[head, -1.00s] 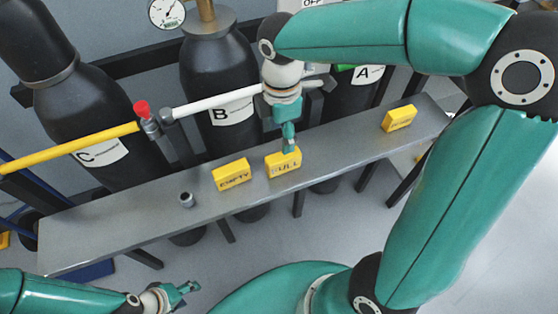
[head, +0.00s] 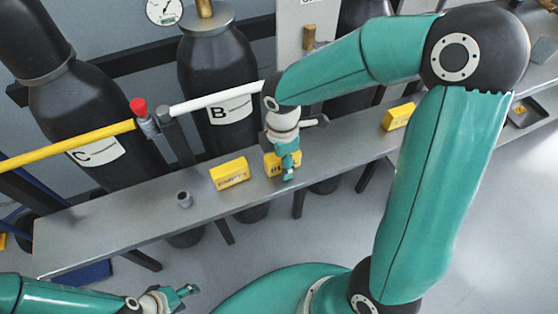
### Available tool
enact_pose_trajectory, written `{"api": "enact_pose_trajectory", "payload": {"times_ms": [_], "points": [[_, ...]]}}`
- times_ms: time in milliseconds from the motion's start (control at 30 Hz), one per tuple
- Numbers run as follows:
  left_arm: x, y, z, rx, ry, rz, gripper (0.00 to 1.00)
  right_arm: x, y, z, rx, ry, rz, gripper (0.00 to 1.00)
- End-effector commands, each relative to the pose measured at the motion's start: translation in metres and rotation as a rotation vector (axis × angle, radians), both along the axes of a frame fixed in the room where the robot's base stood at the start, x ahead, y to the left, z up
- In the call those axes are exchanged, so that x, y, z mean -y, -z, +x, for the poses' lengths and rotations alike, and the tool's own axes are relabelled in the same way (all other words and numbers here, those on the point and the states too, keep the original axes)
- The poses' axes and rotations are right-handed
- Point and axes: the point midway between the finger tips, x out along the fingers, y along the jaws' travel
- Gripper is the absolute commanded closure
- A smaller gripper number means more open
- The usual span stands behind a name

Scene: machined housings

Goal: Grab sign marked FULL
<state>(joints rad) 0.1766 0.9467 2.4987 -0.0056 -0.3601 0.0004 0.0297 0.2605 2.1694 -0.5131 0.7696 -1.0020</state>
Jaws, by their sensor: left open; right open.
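The yellow sign marked FULL (head: 271,168) stands on the grey bench in the head view, and its lettering is mostly covered by my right gripper. My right gripper (head: 288,174) is open and lies in front of the sign in the picture. I cannot tell whether its fingers touch or straddle the sign. The yellow EMPTY sign (head: 229,173) stands just left of the FULL sign. My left gripper (head: 190,291) is open and empty at the lower left, away from the bench.
The grey bench (head: 120,225) also carries a small grey fitting (head: 184,199) on the left and another yellow sign (head: 399,116) on the right. Black cylinders B (head: 215,75) and C (head: 75,110) stand behind, with a yellow pipe (head: 60,149) and a white pipe (head: 215,98).

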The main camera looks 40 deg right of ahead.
Motion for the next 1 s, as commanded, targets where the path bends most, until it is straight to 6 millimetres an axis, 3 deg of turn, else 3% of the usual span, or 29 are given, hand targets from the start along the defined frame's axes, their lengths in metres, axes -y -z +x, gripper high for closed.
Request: {"api": "enact_pose_trajectory", "payload": {"times_ms": [133, 500, 1000], "points": [[0.0, 0.0, 0.0, 0.0, 0.0, 0.0, 0.49, 0.0, 0.0, 0.0, 0.0, 0.0, 0.0, 0.4], [0.0, 0.0, 0.0, 0.0, 0.0, 0.0, 0.49, 0.0, -0.001, 0.0, 0.0, -0.001, 0.0, 1.0], [0.0, -0.003, 0.0, 0.0, 0.0, 0.0, 0.49, 0.0, -0.012, 0.001, 0.003, -0.002, -0.002, 1.0]]}}
